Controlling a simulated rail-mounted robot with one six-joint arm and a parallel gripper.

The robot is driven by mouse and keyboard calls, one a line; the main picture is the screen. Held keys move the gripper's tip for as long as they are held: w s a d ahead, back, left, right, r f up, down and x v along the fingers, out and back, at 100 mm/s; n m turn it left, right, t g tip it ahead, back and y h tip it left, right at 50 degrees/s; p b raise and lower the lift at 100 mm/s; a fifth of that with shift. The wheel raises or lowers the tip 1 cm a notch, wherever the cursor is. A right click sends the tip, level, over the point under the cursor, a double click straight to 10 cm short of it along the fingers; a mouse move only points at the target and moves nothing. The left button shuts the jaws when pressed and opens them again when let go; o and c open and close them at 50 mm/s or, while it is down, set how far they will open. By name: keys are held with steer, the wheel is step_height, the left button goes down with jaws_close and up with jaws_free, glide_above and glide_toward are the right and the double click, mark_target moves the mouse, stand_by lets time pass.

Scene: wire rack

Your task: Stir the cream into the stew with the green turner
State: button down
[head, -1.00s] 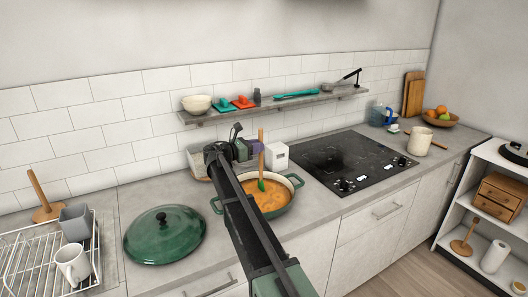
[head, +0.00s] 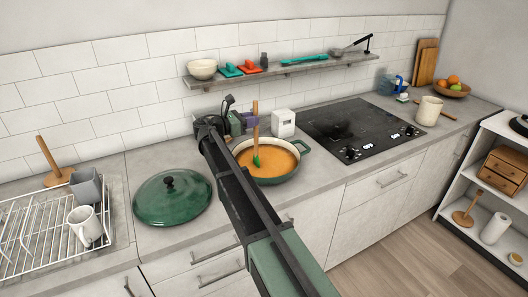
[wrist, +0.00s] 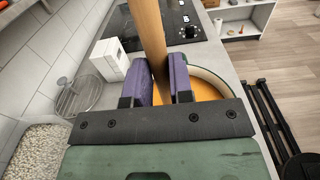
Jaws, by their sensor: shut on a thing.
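The green turner (head: 256,160) stands nearly upright, its wooden handle (head: 256,118) rising and its green head in the stew. My gripper (head: 249,124) is shut on the handle; in the wrist view its purple fingers (wrist: 166,84) press on both sides of the wooden handle (wrist: 148,30). The orange stew (head: 278,164) fills a green pot (head: 305,147) on the counter. No separate cream shows on the stew. In the wrist view, the fingers and handle hide much of the stew (wrist: 206,92), and the turner's head is out of sight.
A white box (head: 283,123) stands behind the pot, and a black cooktop (head: 355,130) lies to its right. A green lid (head: 172,200) lies on the counter to the left, near a dish rack (head: 30,235). A shelf (head: 300,70) runs along the wall above.

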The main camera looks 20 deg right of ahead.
steer(key=shift+w+d+r+p, duration=0.1)
steer(key=shift+d+r+p, duration=0.15)
steer(key=shift+d, duration=0.8)
steer(key=shift+w+d+r+p, duration=0.1)
steer(key=shift+d+r+p, duration=0.15)
steer(key=shift+d, duration=0.8)
step_height(320, 180, up, 6)
steer(key=p, duration=0.6)
steer(key=shift+r, duration=0.15)
step_height(320, 180, up, 4)
steer(key=p, duration=0.4)
